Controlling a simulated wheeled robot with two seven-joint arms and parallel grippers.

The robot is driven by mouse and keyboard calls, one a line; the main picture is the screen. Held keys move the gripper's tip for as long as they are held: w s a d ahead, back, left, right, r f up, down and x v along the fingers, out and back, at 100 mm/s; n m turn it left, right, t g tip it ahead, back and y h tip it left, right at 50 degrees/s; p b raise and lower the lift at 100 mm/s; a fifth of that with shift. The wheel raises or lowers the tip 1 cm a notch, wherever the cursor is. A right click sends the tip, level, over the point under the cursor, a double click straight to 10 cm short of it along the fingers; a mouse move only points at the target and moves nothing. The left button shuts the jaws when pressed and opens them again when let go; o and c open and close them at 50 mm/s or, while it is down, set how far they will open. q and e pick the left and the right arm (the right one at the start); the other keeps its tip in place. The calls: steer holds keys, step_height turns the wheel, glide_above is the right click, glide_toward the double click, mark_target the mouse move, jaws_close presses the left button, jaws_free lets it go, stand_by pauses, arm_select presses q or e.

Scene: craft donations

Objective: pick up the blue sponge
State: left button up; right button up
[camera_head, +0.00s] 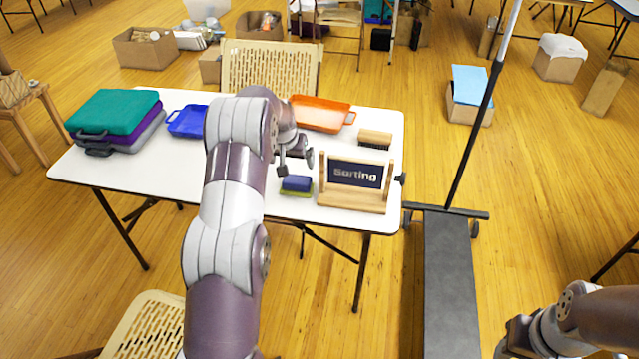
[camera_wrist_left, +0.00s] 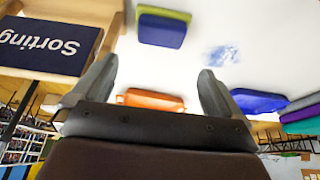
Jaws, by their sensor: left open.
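The blue sponge (camera_head: 297,183), a small block with a blue top and a green lower layer, lies on the white table near its front edge, just left of the Sorting sign. It also shows at the top of the left wrist view (camera_wrist_left: 163,30), beyond the fingertips and apart from them. My left gripper (camera_head: 295,163) is over the table, just behind the sponge in the head view. Its two fingers are spread in the wrist view (camera_wrist_left: 156,74), with nothing between them. My right arm (camera_head: 565,322) is at the lower right, away from the table; its fingers cannot be made out.
The Sorting sign (camera_head: 355,174) in a wooden stand is close to the sponge's right. A brush (camera_head: 375,138), an orange tray (camera_head: 320,114), a blue tray (camera_head: 187,121) and stacked cases (camera_head: 113,112) are on the table (camera_head: 170,170). The table's front left is clear.

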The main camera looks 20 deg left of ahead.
mark_target(297, 179)
arm_select(q)
steer(key=p+x, duration=0.1)
steer(key=x, duration=1)
steer(key=shift+f, duration=0.3)
steer(key=shift+s+r, duration=0.1)
steer(key=shift+s, duration=0.05)
steer(key=c, duration=0.9)
step_height(297, 179, up, 18)
steer(key=shift+b, duration=0.3)
